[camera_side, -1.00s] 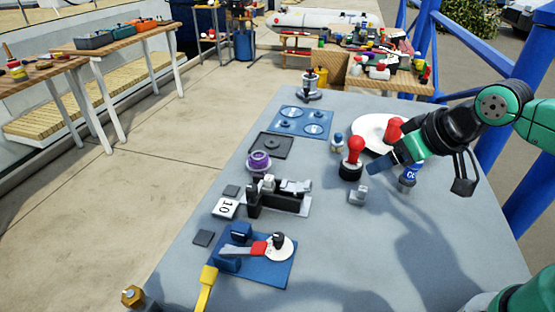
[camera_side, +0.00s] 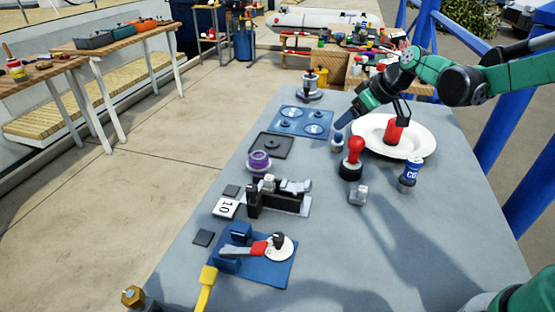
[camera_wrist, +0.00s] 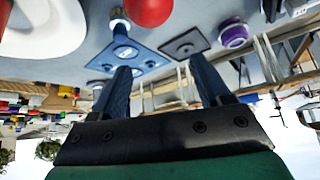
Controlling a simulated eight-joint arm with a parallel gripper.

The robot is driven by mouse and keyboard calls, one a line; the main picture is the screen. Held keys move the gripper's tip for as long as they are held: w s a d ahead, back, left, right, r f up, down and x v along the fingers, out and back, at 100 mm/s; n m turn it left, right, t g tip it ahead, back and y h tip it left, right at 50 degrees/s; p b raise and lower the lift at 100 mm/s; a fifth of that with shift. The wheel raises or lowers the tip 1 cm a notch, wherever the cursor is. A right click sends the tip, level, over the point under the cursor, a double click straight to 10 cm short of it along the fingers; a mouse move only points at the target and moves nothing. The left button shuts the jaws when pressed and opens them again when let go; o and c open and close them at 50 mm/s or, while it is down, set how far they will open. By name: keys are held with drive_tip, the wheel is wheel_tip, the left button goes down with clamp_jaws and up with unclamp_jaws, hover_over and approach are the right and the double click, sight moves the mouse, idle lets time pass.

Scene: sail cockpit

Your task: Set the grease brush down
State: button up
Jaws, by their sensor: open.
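No thing that I can clearly make out as a grease brush shows in either view. My gripper (camera_wrist: 160,72) is open, with nothing between its two dark fingers in the wrist view. In the side view my gripper (camera_side: 372,120) hangs above the table near the white plate (camera_side: 368,138). A red piece (camera_side: 393,132) is on the plate. A small blue-topped piece (camera_side: 337,142) stands left of the plate, and a red knob on a black base (camera_side: 352,158) stands in front. These last two are close to my gripper in the picture, but I cannot tell any contact.
A blue can (camera_side: 410,174) and a small grey block (camera_side: 358,194) stand on the right side of the grey table (camera_side: 400,250). A blue panel (camera_side: 301,122), a purple-topped piece (camera_side: 259,162) and a lever plate (camera_side: 262,270) line its left side. The front right is clear.

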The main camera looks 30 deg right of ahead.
sight(340, 134)
drive_tip(key=shift+n+y, duration=0.4)
drive_tip(key=shift+n, duration=0.3)
drive_tip(key=w+d+f, duration=0.1)
drive_tip(key=f, duration=0.1)
drive_tip(key=w+d+f, duration=0.3)
drive_tip(key=f, duration=0.2)
drive_tip(key=shift+w+d, duration=0.35)
drive_tip(key=shift+d, duration=0.05)
drive_tip(key=shift+x, duration=2.8)
drive_tip(key=shift+w, duration=0.1)
clamp_jaws()
